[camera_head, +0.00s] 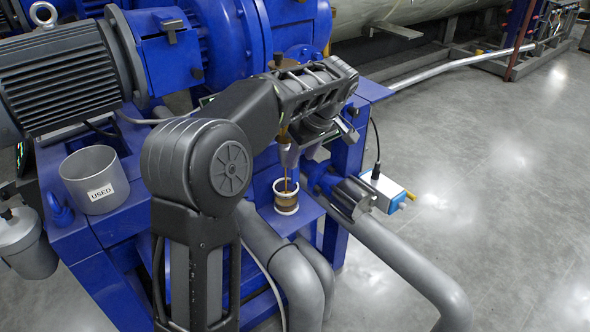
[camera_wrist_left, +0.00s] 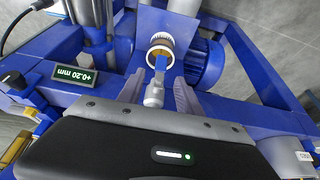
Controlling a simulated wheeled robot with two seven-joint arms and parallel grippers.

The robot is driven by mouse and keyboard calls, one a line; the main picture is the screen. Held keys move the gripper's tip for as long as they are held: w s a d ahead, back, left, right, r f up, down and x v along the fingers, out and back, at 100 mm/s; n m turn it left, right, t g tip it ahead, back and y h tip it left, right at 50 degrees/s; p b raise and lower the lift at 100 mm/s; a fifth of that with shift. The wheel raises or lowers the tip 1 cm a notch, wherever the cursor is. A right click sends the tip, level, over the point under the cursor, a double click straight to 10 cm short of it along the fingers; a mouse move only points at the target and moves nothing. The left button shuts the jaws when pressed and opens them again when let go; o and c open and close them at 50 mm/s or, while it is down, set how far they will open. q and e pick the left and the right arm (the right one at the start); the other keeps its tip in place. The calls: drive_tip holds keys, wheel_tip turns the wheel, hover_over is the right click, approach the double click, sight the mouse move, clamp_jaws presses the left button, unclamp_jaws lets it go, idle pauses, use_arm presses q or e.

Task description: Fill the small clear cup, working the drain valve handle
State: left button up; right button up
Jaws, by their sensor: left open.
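The small clear cup (camera_head: 286,198) stands upright on a blue ledge in the head view, with brown liquid in it. A thin brown stream (camera_head: 286,178) runs down into it from above. In the left wrist view the cup (camera_wrist_left: 161,46) shows its pale rim and brown inside. My left gripper (camera_head: 312,128) is above and behind the cup in the head view, its fingertips mostly hidden. My right gripper is not in view.
A grey container labelled USED (camera_head: 94,180) stands on the blue frame at left. A blue and white box (camera_head: 388,190) and a thick grey pipe (camera_head: 405,262) lie right of the cup. A display (camera_wrist_left: 74,75) reads +0.20 mm. The floor at right is clear.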

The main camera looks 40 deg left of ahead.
sight(296, 168)
use_arm(q)
drive_tip(key=x, duration=0.6)
drive_tip(key=shift+a+f, duration=0.15)
drive_tip(key=shift+f, duration=0.2)
drive_tip(key=shift+c, duration=0.5)
clamp_jaws()
idle(0.6)
